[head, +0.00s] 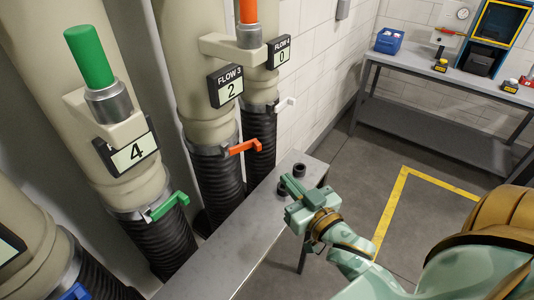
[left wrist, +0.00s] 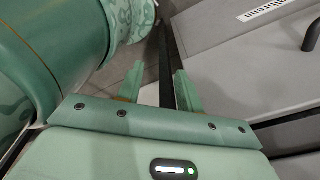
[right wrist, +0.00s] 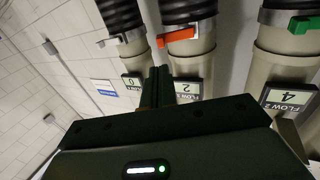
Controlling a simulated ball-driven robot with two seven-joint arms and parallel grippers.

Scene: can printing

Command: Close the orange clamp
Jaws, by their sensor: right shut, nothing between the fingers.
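The orange clamp (head: 243,148) is on the middle hose below the FLOW 3 sign, and its lever sticks out to the right from the metal collar. It also shows in the right wrist view (right wrist: 176,36), beyond my fingertips. My right gripper (head: 289,183) is over the grey bench, right of and nearer than the clamp, apart from it. Its fingers are together and empty in the right wrist view (right wrist: 156,82). My left gripper (left wrist: 158,86) shows only in the left wrist view, with its fingers apart and nothing between them.
The green clamp (head: 167,206), the white clamp (head: 284,104) and the blue clamp (head: 76,291) are on neighbouring hoses. The grey bench (head: 255,235) runs in front of the hoses. A workbench (head: 440,80) with a blue crate (head: 389,41) stands at the back right.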

